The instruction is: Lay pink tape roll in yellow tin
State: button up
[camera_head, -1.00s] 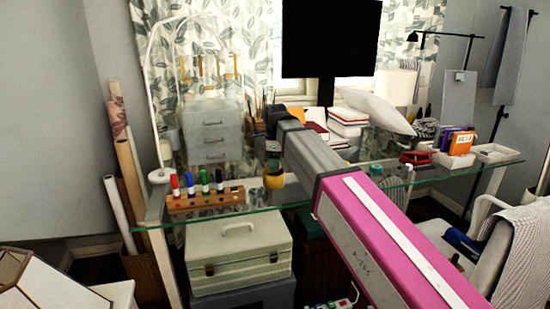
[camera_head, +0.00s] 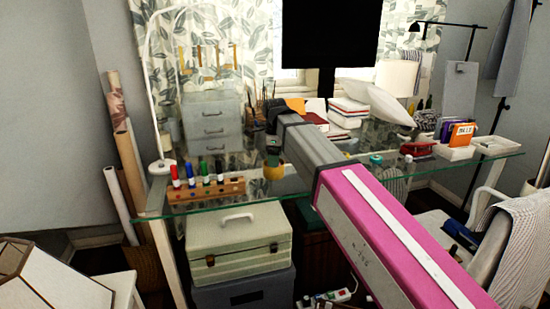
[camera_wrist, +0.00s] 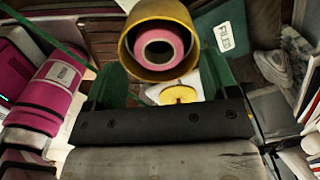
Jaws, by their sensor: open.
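The yellow tin (camera_wrist: 128,56) is at the top middle of the wrist view, its round mouth facing the camera. The pink tape roll (camera_wrist: 178,40) shows inside the tin's rim, its pale core facing the camera; how deep it sits cannot be told. My gripper (camera_wrist: 158,85) is open, with its green fingers at left and right of the tin in this view. In the head view the yellow tin (camera_head: 274,173) is on the glass desk, just below my gripper (camera_head: 273,150). The roll cannot be seen there.
The glass desk (camera_head: 290,187) carries a wooden rack (camera_head: 207,191) with several markers left of the tin and a drawer unit (camera_head: 212,125) behind. Books (camera_head: 348,112), a red stapler (camera_head: 418,149) and white trays (camera_head: 497,145) stand to the right. A pale case (camera_head: 238,242) is under the desk.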

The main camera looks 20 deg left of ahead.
notch_tip(320, 180, up, 10)
jog(key=shift+r, duration=0.25)
dwell(0.3)
jog(key=shift+s, duration=0.1)
dwell(0.4)
